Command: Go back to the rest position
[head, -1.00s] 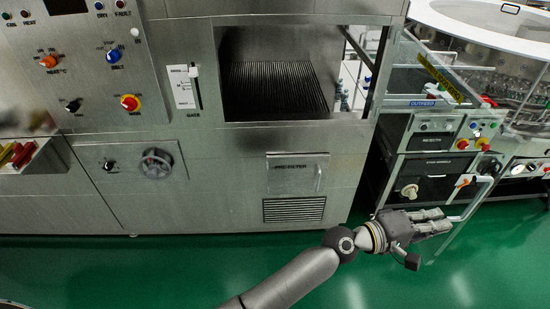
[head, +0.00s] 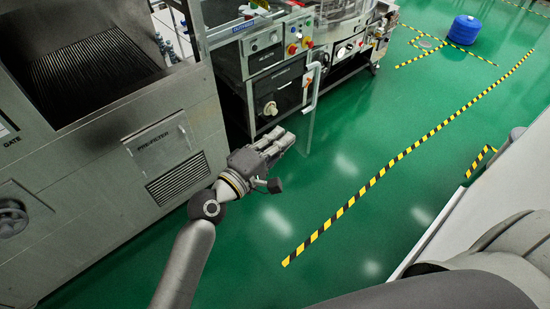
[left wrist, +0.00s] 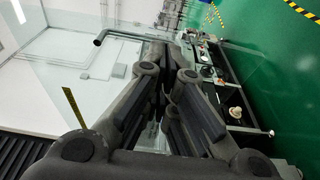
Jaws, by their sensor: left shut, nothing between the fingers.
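My left gripper (head: 281,142) is dark grey and reaches in from the lower left in the head view. It is shut and empty, held in the air over the green floor, with its fingers pointing up and right. In the left wrist view its shut fingers (left wrist: 167,75) fill the middle. In the head view the gripper appears just below and in front of the machine's lower cabinet (head: 275,98). Part of my right arm shows at the lower right; my right gripper is not in view.
A steel washer with a pre-filter door (head: 160,145) stands at the left. A clear panel with a handle (head: 312,88) stands out from the cabinet near my gripper. Green floor is open to the right, crossed by yellow-black tape (head: 405,152). A blue drum (head: 464,30) stands far off.

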